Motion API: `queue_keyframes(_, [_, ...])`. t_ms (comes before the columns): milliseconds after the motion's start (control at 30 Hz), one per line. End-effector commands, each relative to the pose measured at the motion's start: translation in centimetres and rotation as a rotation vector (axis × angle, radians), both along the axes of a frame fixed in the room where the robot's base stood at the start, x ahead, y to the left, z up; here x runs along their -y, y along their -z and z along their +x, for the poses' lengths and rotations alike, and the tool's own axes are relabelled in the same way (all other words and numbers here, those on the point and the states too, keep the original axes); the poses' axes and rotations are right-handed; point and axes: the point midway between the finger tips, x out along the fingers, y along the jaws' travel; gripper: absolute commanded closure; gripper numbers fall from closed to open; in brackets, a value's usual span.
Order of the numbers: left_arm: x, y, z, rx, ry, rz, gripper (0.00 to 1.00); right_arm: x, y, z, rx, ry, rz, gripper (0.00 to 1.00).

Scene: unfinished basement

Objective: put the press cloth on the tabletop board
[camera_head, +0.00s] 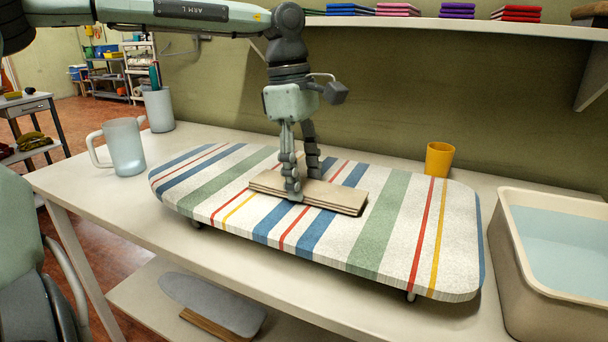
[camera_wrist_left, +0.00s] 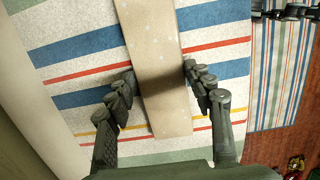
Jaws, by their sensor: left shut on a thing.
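The press cloth (camera_head: 335,197) is a flat, tan folded stack with layered edges. It lies flat on or just above the middle of the tabletop board (camera_head: 397,225), which has a striped cover of white, blue, green, red and yellow. I cannot tell whether it touches the cover. My left gripper (camera_head: 303,186) comes down from above and is shut on the cloth, with one finger on each long side. In the left wrist view the cloth (camera_wrist_left: 162,40) runs lengthwise between the fingers (camera_wrist_left: 160,74), over the striped board (camera_wrist_left: 215,15).
A yellow cup (camera_head: 439,160) stands behind the board, and a beige tub (camera_head: 518,265) of water stands at right. A pale mug (camera_head: 125,147) and a tool holder (camera_head: 158,110) are at left. A wall shelf (camera_head: 430,22) with folded cloths runs above.

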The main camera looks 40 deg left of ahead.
Motion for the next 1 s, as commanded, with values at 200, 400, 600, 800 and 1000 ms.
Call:
queue_keyframes(200, [0.0, 0.2, 0.0, 0.002, 0.000, 0.000, 0.73, 0.1, 0.5, -0.3, -0.011, 0.002, 0.000, 0.60])
queue_keyframes(400, [0.0, 0.5, 0.0, 0.002, 0.000, 0.000, 0.73, 0.1, 0.5, -0.3, -0.012, 0.001, -0.002, 0.60])
queue_keyframes(600, [0.0, 0.4, 0.0, 0.002, 0.000, 0.000, 0.28, -0.2, -0.7, 0.3, 0.012, -0.002, 0.000, 0.60])
queue_keyframes(800, [0.0, 0.4, 0.0, 0.002, 0.000, 0.000, 0.27, -0.1, -0.5, 0.2, 0.006, -0.001, 0.000, 0.60])
queue_keyframes(1000, [0.0, 0.0, 0.0, 0.002, 0.000, 0.000, 0.27, -0.1, -0.5, 0.1, 0.002, 0.000, 0.000, 0.60])
